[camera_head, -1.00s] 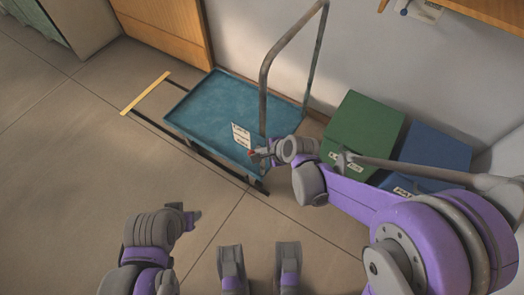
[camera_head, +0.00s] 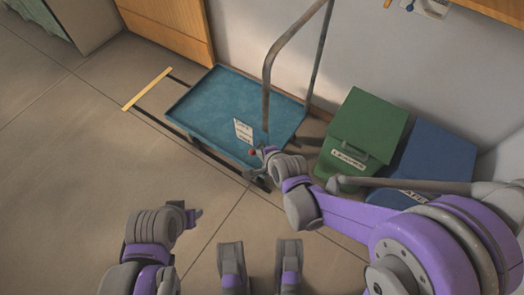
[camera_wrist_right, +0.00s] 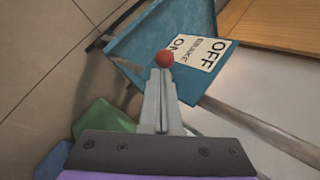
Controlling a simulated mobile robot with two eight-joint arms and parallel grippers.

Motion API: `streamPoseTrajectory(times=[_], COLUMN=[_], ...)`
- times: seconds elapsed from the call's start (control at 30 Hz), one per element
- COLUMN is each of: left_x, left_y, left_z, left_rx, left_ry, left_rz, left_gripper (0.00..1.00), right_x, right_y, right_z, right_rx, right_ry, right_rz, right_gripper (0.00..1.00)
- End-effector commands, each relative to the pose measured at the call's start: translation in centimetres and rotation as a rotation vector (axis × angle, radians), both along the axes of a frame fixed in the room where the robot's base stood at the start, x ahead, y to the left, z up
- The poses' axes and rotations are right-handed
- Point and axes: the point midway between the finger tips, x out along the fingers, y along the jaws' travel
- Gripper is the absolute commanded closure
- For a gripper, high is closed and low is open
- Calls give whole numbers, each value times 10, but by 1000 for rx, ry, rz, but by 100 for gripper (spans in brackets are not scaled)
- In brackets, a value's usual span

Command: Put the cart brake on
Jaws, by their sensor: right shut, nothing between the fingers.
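The cart (camera_head: 215,105) is a low teal platform with a bent grey push handle (camera_head: 268,85), beside the wall. A white label (camera_head: 243,131) on its bed reads OFF, BRAKE and ON in the right wrist view (camera_wrist_right: 203,50). A small red knob (camera_head: 252,152) is at the cart's near right corner; it also shows in the wrist view (camera_wrist_right: 165,57), by the ON end of the label. My right gripper (camera_head: 259,160) is shut and empty, its tips right at the knob; contact is unclear. My left gripper (camera_head: 196,215) hangs over the floor, away from the cart; its jaw state is unclear.
A green bin (camera_head: 368,115) and a blue bin (camera_head: 440,150) stand right of the cart along the wall. A floor marking with a yellow strip (camera_head: 146,88) lies left of the cart. A wooden cabinet (camera_head: 170,25) stands behind. The floor at left is clear.

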Motion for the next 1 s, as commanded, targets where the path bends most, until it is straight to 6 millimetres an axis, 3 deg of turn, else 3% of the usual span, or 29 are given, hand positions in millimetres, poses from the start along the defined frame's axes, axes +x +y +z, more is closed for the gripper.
streamPoseTrajectory(times=[0.13, 0.67, 1.0], left_x=[1, 4, 3], left_y=[0, 0, 0], left_z=[-8, -26, -23], left_rx=[0, 0, 0], left_ry=[2, 6, 5], left_rz=[0, 0, 0], left_gripper=[50, 50, 50], right_x=[-3, -10, -11], right_y=[4, 8, 8], right_z=[-10, -45, -42], right_rx=[-66, -62, -62], right_ry=[-93, -85, -85], right_rz=[4, 0, -1], right_gripper=[100, 100, 100])
